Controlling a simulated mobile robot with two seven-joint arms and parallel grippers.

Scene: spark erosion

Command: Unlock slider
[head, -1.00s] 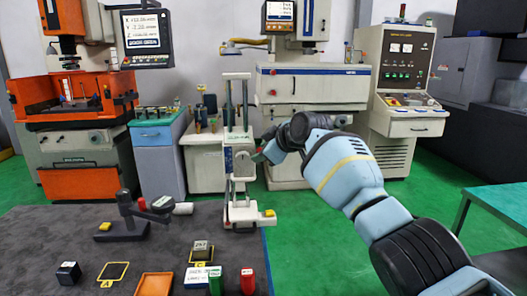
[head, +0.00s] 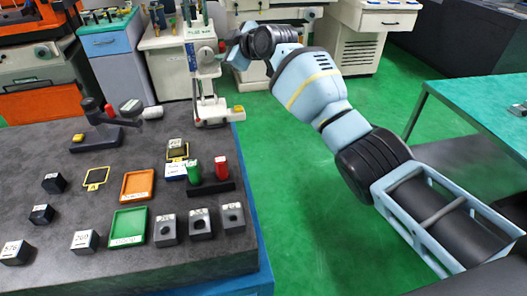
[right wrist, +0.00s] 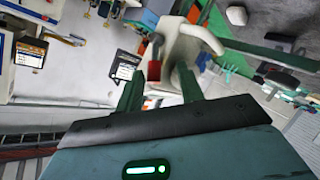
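A white height gauge with a slider (head: 206,62) on its upright posts stands at the back right corner of the dark table. My right gripper (head: 228,52) is just right of the slider, at its height. In the right wrist view, the two green fingers of my right gripper (right wrist: 160,88) are apart. A small red part (right wrist: 153,72) of the gauge shows between and beyond the fingertips. The white gauge body (right wrist: 178,48) fills the space ahead. Whether a finger touches the red part, I cannot tell. My left gripper is not in view.
The table holds a dark gauge stand (head: 98,132), an orange tray (head: 138,185), a green tray (head: 128,227), several dark blocks, and green and red pieces (head: 221,167) on a black holder. A green-topped table (head: 480,95) stands at right. Green floor lies between.

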